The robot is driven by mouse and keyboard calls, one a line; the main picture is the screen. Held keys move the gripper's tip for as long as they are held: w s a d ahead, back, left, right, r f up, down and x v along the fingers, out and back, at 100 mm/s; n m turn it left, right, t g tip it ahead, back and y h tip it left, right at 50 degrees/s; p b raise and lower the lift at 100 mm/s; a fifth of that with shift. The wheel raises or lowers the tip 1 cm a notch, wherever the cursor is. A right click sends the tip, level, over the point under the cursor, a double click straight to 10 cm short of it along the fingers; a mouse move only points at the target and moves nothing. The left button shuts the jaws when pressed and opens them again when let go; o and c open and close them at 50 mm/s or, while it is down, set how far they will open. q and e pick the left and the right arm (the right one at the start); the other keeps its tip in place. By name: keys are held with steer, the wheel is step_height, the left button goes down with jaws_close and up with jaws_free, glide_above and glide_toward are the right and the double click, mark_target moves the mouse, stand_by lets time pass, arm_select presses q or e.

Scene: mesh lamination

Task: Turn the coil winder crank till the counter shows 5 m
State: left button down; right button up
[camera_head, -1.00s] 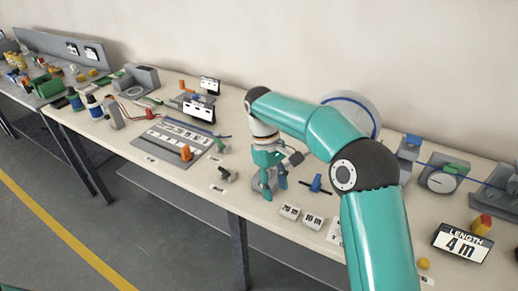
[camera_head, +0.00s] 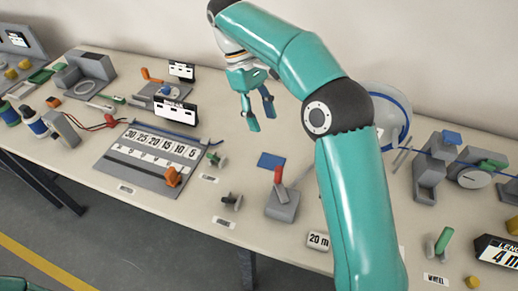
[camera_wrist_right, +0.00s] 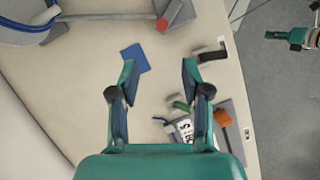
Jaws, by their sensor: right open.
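The length counter (camera_head: 497,252) stands at the right edge of the head view and reads 4 m; its edge is cut off. The large round reel with a blue rim (camera_head: 402,105) stands at the back right, partly behind my right arm. Part of it shows in the wrist view (camera_wrist_right: 30,30). My right gripper (camera_head: 261,115) is open and empty above the back of the bench, left of the reel. It also shows in the wrist view (camera_wrist_right: 158,88). A teal end, likely my left gripper (camera_wrist_right: 290,36), shows over the floor, its jaws unclear.
A grey block with a red lever (camera_head: 280,190) stands in front of my right gripper, near a flat blue pad (camera_head: 271,160). A numbered board (camera_head: 150,157) with an orange block lies left. Grey wire fixtures (camera_head: 430,170) stand right of my arm.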

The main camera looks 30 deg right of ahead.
mark_target(277, 167)
steer(key=b+x, duration=0.2)
steer(key=x, duration=1.3)
steer(key=shift+s+a, duration=0.1)
steer(key=shift+s, duration=0.05)
steer(key=shift+s+f, duration=0.3)
steer(key=shift+f, duration=0.15)
arm_select(q)
steer(key=shift+s+f, duration=0.2)
steer(key=shift+f, duration=0.75)
arm_select(e)
steer(key=shift+f, duration=0.1)
